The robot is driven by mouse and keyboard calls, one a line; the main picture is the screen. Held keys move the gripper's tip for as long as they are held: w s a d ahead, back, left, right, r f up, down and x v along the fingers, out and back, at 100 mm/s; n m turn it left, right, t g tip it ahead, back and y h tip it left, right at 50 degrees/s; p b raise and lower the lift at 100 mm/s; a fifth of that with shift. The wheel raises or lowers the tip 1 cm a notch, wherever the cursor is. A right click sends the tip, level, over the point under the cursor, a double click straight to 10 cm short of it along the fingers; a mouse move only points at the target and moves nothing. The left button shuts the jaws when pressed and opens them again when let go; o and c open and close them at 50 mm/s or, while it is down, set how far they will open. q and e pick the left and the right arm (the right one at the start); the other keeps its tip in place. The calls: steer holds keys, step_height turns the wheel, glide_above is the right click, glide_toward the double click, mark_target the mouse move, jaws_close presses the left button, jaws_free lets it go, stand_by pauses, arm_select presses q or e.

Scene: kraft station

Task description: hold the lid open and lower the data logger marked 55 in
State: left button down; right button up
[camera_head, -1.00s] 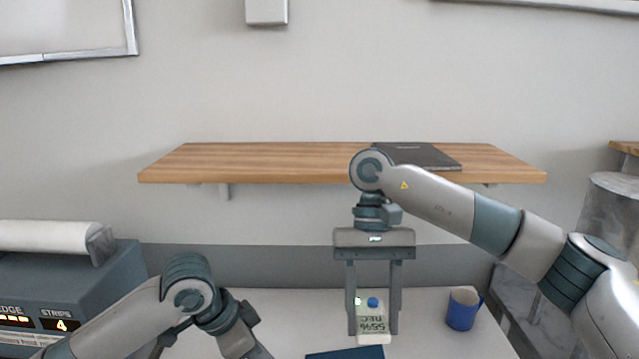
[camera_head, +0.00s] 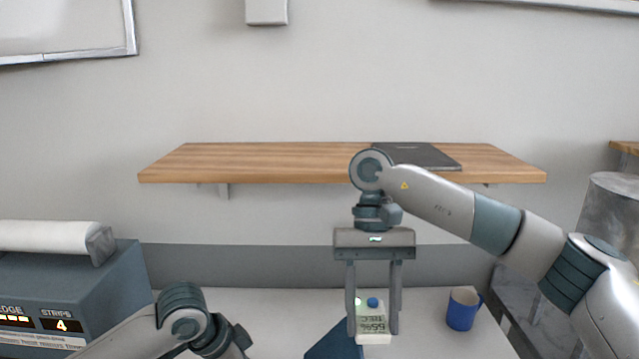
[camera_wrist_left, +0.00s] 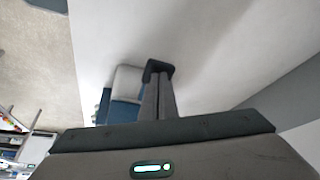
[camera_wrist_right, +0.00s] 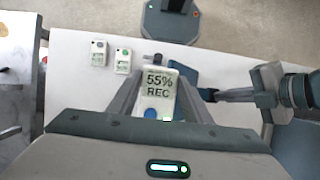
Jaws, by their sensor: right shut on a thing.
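The data logger (camera_head: 373,322) is a pale box with a blue button and a dark-lettered display. In the right wrist view the logger (camera_wrist_right: 159,92) reads 55% REC. My right gripper (camera_head: 374,325) is shut on it, holding it upright above the white table. A dark blue lid (camera_head: 335,343) stands tilted just left of and below the logger; it also shows in the right wrist view (camera_wrist_right: 188,78). My left gripper (camera_wrist_left: 160,75) has its fingers together, beside a blue and white thing (camera_wrist_left: 124,85). In the head view its fingers are out of frame. The box under the lid is mostly hidden.
Two more loggers (camera_wrist_right: 98,53) (camera_wrist_right: 122,61) stand on the table. A blue mug (camera_head: 461,310) is to the right. A blue-grey machine (camera_head: 90,290) stands at the left. A wooden shelf (camera_head: 270,165) with a dark flat object (camera_head: 418,155) hangs behind my right arm.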

arm_select(q)
steer(key=shift+d+f, duration=0.25)
steer(key=shift+f, duration=1)
steer(key=shift+d+f, duration=0.3)
steer(key=shift+f, duration=0.2)
steer(key=shift+s+f, duration=0.15)
arm_select(e)
steer(key=shift+s+a+r, duration=0.1)
steer(key=shift+s, duration=0.05)
